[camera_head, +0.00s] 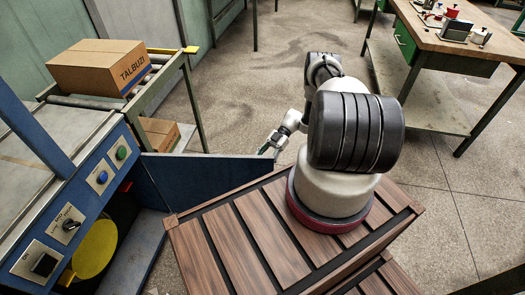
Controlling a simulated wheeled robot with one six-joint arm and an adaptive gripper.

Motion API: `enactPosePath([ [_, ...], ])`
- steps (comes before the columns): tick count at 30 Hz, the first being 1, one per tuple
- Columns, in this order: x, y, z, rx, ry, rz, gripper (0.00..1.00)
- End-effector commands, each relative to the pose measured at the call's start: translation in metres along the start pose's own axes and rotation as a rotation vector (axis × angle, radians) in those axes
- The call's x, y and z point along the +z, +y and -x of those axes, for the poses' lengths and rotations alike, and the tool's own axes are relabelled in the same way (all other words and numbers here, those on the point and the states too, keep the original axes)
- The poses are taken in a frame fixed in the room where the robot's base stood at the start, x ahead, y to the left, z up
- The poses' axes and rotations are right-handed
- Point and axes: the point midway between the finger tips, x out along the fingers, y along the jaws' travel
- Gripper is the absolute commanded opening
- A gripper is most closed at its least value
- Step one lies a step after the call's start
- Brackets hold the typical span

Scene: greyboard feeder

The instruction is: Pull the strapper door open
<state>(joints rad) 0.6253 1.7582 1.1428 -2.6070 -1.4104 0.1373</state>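The strapper (75,215) is the blue machine at the left, with buttons and a dial on its sloped front. Its blue door (205,170) stands swung out from the machine, reaching right toward my arm. The opening shows a yellow disc (95,248) in a dark interior. My gripper (268,146) is small in this view, at the door's far right end. A bit of green shows there. I cannot tell whether the fingers touch the door or are open or shut. The door's handle is not clearly visible.
A cardboard box (97,66) marked TALBUZI sits on the roller conveyor (180,68) behind the machine. Another box (160,132) is lower down. A wooden-topped workbench (480,42) stands at the upper right. The concrete floor (240,80) between is clear.

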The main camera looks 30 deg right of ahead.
Motion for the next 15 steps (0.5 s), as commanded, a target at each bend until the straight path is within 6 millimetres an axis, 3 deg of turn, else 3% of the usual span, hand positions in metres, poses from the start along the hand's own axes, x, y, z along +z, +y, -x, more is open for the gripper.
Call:
enactPosePath([
  [5,0.0,0.017,0.017,0.012,-0.003,0.005,0.32],
  [8,0.002,0.023,0.023,0.012,-0.005,0.007,0.37],
  [9,0.003,0.025,0.024,0.012,-0.005,0.006,0.31],
  [15,0.008,0.034,0.032,0.01,-0.003,0.005,0.31],
])
